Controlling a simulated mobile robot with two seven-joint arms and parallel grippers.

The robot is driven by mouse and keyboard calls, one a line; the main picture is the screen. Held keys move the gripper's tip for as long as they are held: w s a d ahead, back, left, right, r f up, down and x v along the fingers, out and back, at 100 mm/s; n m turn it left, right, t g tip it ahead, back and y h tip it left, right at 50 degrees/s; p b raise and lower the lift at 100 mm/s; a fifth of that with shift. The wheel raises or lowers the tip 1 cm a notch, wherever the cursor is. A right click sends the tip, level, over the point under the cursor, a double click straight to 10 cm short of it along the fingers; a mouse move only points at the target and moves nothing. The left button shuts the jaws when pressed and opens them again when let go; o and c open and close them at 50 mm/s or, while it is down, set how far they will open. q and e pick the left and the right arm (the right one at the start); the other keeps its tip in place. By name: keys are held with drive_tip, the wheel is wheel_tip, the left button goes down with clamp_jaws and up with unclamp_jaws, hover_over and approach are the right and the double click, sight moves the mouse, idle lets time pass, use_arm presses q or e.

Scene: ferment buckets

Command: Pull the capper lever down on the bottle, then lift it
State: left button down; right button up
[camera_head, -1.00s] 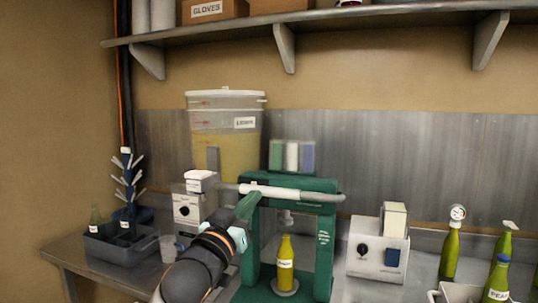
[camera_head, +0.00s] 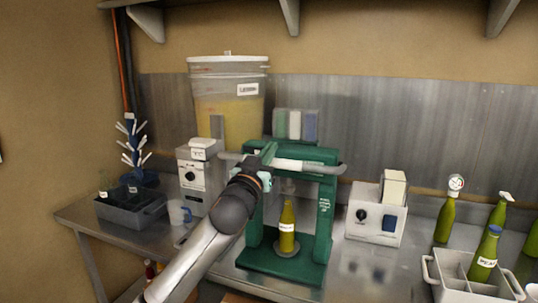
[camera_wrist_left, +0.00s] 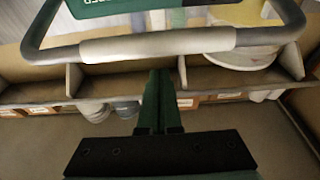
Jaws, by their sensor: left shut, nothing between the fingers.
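The green capper frame (camera_head: 325,215) stands on the steel bench. Its lever, a bar with a pale sleeve (camera_head: 300,166), runs across the front of the frame's top. A yellow-green bottle (camera_head: 287,228) with a white label stands upright inside the frame, beneath the capping head. My left gripper (camera_head: 268,152) is shut and empty at the lever's left part, its tips overlapping the bar in the head view. In the left wrist view the shut green fingers (camera_wrist_left: 160,78) point at the lever sleeve (camera_wrist_left: 150,46); I cannot tell whether they touch it. My right gripper is out of view.
A lidded bucket (camera_head: 228,100) of yellow liquid stands behind. A white device (camera_head: 378,222) is right of the capper. A grey crate (camera_head: 465,285) and green bottles (camera_head: 446,220) stand at the far right. A dark bin (camera_head: 130,210) and a cup (camera_head: 180,212) are left.

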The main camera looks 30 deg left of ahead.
use_arm(q)
drive_tip(key=shift+s+f, duration=0.15)
drive_tip(key=shift+f, duration=0.75)
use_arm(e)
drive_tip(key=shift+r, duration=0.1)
use_arm(q)
wheel_tip(320, 180, down, 8)
drive_tip(key=s+t+y+b, duration=0.1)
drive_tip(key=t+b, duration=0.1)
drive_tip(key=b, duration=1.2)
drive_tip(key=shift+d+t, duration=0.15)
drive_tip(key=shift+t, duration=0.25)
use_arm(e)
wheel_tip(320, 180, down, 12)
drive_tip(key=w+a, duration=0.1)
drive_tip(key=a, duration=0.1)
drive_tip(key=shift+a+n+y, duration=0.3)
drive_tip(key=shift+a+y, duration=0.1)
use_arm(q)
drive_tip(key=shift+r, duration=0.15)
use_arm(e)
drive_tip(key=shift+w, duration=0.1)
